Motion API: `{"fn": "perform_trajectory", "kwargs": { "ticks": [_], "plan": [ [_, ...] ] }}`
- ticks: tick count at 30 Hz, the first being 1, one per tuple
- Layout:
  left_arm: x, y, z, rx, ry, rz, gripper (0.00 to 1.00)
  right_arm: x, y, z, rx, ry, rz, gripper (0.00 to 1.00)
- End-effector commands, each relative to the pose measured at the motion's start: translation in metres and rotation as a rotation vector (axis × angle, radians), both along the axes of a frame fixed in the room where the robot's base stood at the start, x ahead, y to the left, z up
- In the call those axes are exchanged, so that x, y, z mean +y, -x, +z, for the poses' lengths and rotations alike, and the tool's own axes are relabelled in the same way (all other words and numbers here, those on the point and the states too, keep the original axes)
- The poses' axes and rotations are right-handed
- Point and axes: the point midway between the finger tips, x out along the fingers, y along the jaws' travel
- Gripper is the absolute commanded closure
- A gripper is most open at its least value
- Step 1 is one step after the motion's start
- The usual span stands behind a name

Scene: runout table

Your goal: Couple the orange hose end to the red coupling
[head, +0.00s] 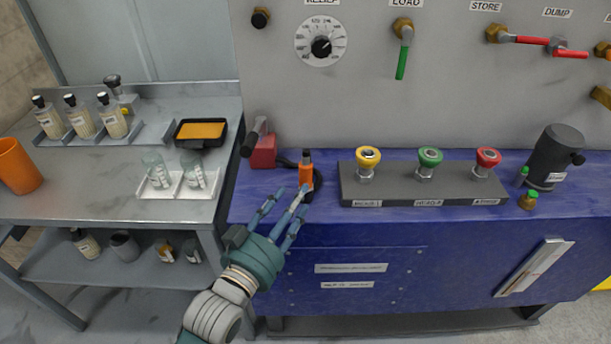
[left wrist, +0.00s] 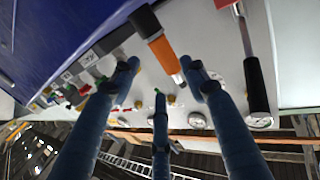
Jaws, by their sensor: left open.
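The orange hose end (head: 306,174) stands upright on the blue bench top, left of the coupling block. In the left wrist view the orange hose end (left wrist: 163,55) shows between the two upper fingers, its dark part at the top. My left gripper (head: 288,207) is open with its blue fingers spread, just in front of the hose end. The three fingers also show in the left wrist view (left wrist: 161,75); I cannot tell whether any finger touches it. The red coupling (head: 487,156) is the right one of three on the grey block. My right gripper is not in view.
Yellow (head: 368,156) and green (head: 429,157) couplings share the block (head: 400,190). A red hand-pump body (head: 264,152) stands left of the hose end. A dark cylinder (head: 555,155) stands at right. A metal side table (head: 90,205) with bottles and an orange cup is at left.

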Motion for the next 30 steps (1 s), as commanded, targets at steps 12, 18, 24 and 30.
{"fn": "perform_trajectory", "kwargs": {
  "ticks": [12, 18, 24, 30],
  "plan": [
    [-0.019, -0.043, 0.005, 0.001, 0.0, 0.0, 0.55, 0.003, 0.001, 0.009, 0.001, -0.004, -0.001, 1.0],
    [-0.03, -0.071, 0.007, 0.001, 0.0, 0.001, 0.55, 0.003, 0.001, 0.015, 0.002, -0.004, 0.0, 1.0],
    [-0.035, -0.08, 0.005, 0.002, -0.001, 0.002, 0.55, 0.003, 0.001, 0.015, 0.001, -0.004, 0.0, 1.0],
    [-0.035, -0.08, 0.005, 0.002, -0.001, 0.002, 0.63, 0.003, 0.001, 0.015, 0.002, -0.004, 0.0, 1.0]
  ]
}}
